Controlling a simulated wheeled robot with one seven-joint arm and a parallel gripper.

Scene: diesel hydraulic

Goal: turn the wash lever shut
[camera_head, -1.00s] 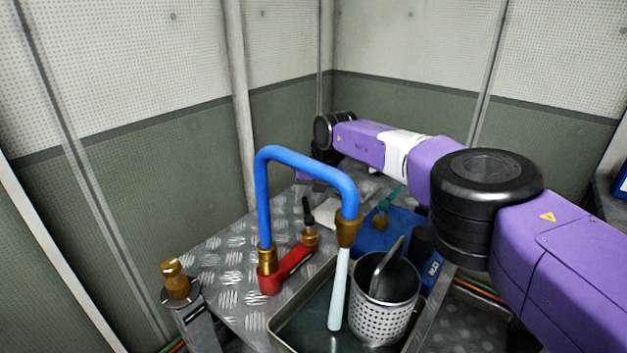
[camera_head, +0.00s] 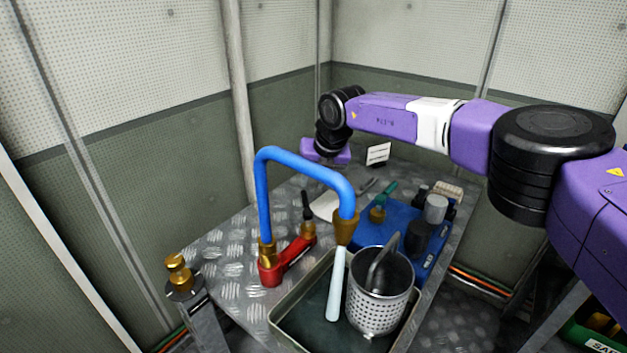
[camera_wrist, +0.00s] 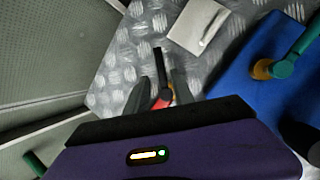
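The wash tap has a blue hooped spout (camera_head: 305,165) with brass ends, on a red base (camera_head: 288,262). A black lever (camera_head: 306,204) stands upright from a brass fitting at the base's far end. A pale stream (camera_head: 336,285) runs from the spout into the tray. My gripper is behind the spout in the head view, its purple body (camera_head: 325,151) above and beyond the lever, fingers hidden there. In the wrist view my gripper (camera_wrist: 161,86) has two dark fingers apart. The black lever (camera_wrist: 157,60) appears in line with the gap between them; contact cannot be told.
A metal tray (camera_head: 281,320) holds a perforated steel cup (camera_head: 380,300). A blue unit (camera_head: 375,233) with a teal lever (camera_head: 385,193) stands to the right. A pale card (camera_head: 326,205) lies behind the tap. A brass fitting (camera_head: 178,272) is at the left corner. Walls close off the back.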

